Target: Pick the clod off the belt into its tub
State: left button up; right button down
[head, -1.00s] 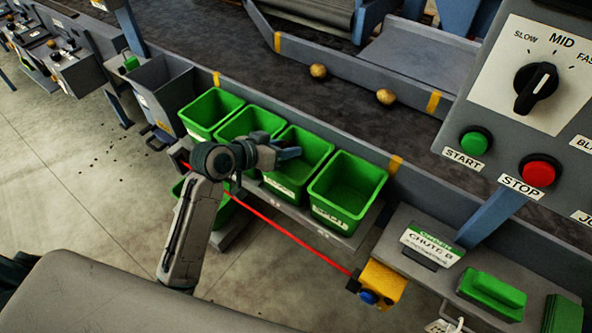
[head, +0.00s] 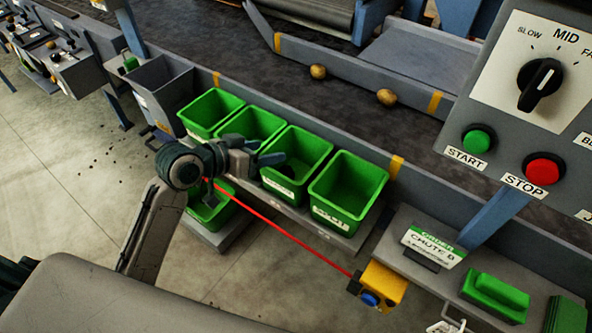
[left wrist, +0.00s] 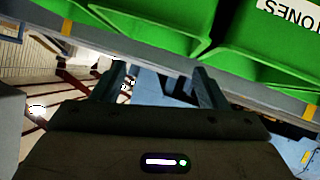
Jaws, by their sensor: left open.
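The dark belt (head: 300,65) runs across the head view behind the tubs. Two tan, potato-like lumps, one (head: 318,71) left of the other (head: 386,97), lie near its far rail. I cannot make out a clod for certain. Several green tubs stand in a row in front of the belt, including the rightmost tub (head: 375,190) and the leftmost tub (head: 235,100). My left gripper (head: 268,160) is open over the front of the middle tubs, with nothing seen in it. It also shows open in the left wrist view (left wrist: 160,85), beside a tub labelled "…ONES" (left wrist: 275,45). My right gripper is out of view.
A control panel with a speed knob (head: 540,85) and start and stop buttons stands at right. A red cord runs to a yellow box (head: 383,287). Another green tub (head: 207,212) sits lower down. A grey bin (head: 165,90) stands left of the row.

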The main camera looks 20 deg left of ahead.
pick_arm(q)
jog(key=shift+v, duration=2.1)
jog(key=s+a+f+n+g+y, duration=0.1)
jog(key=s+a+f+g+y, duration=0.2)
jog(key=s+f, duration=0.7)
jog(key=s+a+f+n+g+y, duration=0.15)
jog(key=s+f+g+y, duration=0.3)
jog(key=s+f, duration=0.5)
notch_tip(320, 180, down, 29)
jog(key=s+a, duration=0.2)
jog(key=s+a+f+g, duration=0.1)
jog(key=s+f, duration=1.6)
jog(key=f, duration=0.2)
jog(key=shift+a+n, duration=0.3)
jog(key=shift+n, duration=0.15)
